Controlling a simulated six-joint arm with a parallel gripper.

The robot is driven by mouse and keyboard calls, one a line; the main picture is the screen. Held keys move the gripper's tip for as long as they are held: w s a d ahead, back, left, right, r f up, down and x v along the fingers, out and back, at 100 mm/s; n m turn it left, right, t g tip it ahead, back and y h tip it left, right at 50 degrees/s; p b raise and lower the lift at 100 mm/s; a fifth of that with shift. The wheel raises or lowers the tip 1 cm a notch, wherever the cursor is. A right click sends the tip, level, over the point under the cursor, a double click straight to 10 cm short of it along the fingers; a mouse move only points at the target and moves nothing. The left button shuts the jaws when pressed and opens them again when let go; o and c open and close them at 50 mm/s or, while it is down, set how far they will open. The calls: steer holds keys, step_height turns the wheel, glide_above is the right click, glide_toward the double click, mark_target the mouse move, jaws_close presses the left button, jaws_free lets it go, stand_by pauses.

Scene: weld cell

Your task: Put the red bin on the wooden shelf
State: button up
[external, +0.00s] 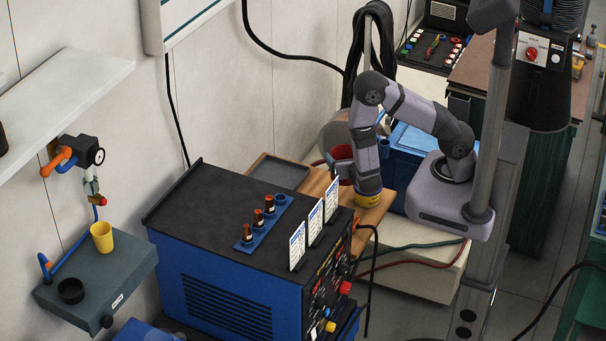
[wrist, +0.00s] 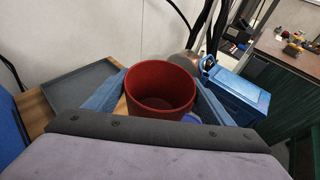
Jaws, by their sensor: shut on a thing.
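The red bin (wrist: 160,88) is a round, open-topped, empty-looking container in the middle of the wrist view. In the external view it shows only in part (external: 342,154), behind my wrist. My gripper (wrist: 162,100) is shut on it, with a blue finger on its left and right sides. In the external view my gripper (external: 352,160) is largely hidden by my wrist. The wooden shelf (external: 374,213) lies below and around my wrist; its light wood also shows at the left of the wrist view (wrist: 36,112). I cannot tell whether the bin touches the shelf.
A grey tray (external: 281,172) lies on the wood, left of the bin. A blue box (external: 408,150) stands to the right. The blue welding machine (external: 235,240), with upright white cards on top, stands in front. Black cables (external: 372,40) hang behind.

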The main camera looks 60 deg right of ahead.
step_height(320, 180, up, 23)
steer(key=w+a+n+t+y, duration=0.25)
steer(key=w+a, duration=0.35)
steer(key=a, duration=0.5)
steer(key=w+a+n+t+y+b, duration=0.1)
steer(key=w+a+n+y, duration=0.3)
steer(key=a, duration=0.7)
steer(key=w+a+n+t+y, duration=0.2)
steer(key=w+a, duration=0.5)
steer(key=a, duration=0.5)
steer(key=shift+f+p, duration=1.35)
steer(key=shift+f, duration=6.25)
steer(key=shift+f, duration=0.1)
steer(key=shift+f, duration=0.1)
steer(key=o, duration=1.5)
steer(key=shift+c, duration=0.2)
